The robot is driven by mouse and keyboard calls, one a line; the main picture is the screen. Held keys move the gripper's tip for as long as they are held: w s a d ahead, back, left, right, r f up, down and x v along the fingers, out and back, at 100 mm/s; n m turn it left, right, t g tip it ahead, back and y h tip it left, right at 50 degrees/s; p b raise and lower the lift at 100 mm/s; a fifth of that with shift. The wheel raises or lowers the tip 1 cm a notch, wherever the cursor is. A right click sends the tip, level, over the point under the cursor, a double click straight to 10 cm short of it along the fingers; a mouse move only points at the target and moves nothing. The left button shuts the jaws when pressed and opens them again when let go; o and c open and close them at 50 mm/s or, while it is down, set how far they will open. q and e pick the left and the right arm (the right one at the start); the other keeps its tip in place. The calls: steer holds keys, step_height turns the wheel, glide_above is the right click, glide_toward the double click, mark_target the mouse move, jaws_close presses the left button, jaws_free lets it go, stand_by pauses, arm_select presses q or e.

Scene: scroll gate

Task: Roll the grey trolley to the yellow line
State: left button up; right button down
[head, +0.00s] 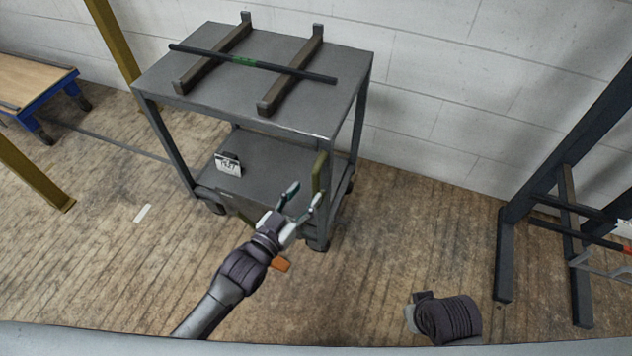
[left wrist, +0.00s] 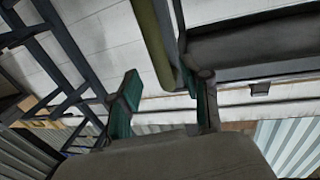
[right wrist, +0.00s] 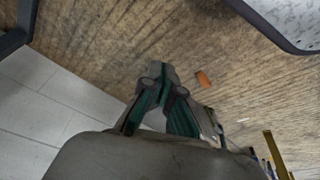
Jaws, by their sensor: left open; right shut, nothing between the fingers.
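The grey trolley (head: 345,115) stands near the white wall, with a top deck, a lower shelf and casters. An olive upright handle (head: 320,172) is at its near right corner; it also shows in the left wrist view (left wrist: 152,45). My left gripper (head: 306,192) is open right by this handle. In the left wrist view the handle appears between the fingertips; I cannot tell if they touch it. My right gripper (right wrist: 158,72) is shut and empty over the floor, away from the trolley. I see no yellow line on the floor.
A dark bar (head: 205,53) lies across two supports on the trolley's top. A label card (head: 228,164) is on its lower shelf. An orange piece (right wrist: 203,78) lies on the floor.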

mark_target(313, 184)
arm_select(q)
steer(key=shift+b+x, duration=0.4)
steer(key=shift+x, duration=2.35)
arm_select(e)
steer(key=shift+w+v, duration=0.1)
steer(key=shift+v, duration=0.85)
steer(key=shift+w+v, duration=0.15)
steer(key=shift+v, duration=0.8)
arm_select(q)
jaws_close()
